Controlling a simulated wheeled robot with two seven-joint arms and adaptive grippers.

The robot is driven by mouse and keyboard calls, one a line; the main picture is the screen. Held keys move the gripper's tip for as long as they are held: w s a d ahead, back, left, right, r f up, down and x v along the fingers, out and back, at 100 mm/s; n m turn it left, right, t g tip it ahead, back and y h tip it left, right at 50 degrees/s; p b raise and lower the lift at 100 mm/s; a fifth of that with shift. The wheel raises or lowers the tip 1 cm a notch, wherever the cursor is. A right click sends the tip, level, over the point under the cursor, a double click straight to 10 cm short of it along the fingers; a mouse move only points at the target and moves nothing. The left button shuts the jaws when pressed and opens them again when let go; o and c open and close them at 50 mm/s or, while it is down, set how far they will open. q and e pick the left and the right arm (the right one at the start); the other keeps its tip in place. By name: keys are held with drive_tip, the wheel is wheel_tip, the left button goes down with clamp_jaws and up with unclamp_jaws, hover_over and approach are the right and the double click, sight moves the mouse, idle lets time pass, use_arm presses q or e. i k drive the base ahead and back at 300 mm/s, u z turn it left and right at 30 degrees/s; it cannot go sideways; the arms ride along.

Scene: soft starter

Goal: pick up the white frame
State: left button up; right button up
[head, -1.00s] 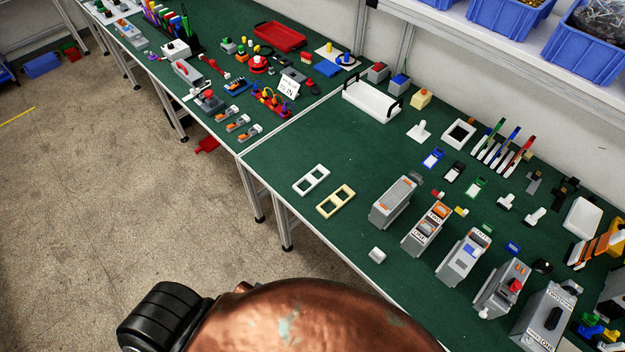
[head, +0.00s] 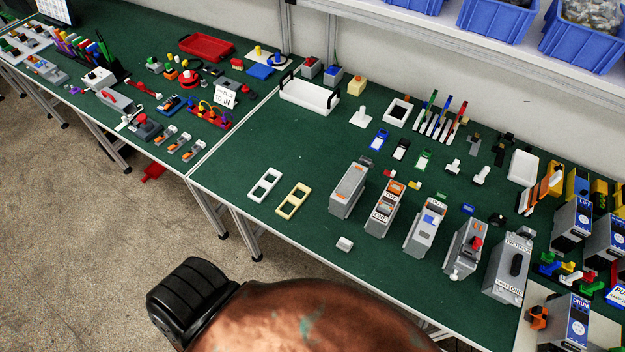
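A white frame (head: 265,185) with two window openings lies flat on the green table, near its front edge and left of the grey boxes. A cream-yellow frame (head: 293,201) of similar shape lies just right of it, apart from it. Neither of my grippers shows in the head view. Nothing touches or covers the white frame.
The green table has bare room (head: 265,140) behind the white frame. Several grey device boxes (head: 348,190) stand to the right. A small white block (head: 344,243) lies near the front edge. A white tray (head: 310,97) with black handles stands behind.

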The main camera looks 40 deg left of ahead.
sight(264, 184)
drive_tip(key=z, duration=2)
drive_tip(key=k, duration=2.75)
drive_tip(key=u, duration=1.15)
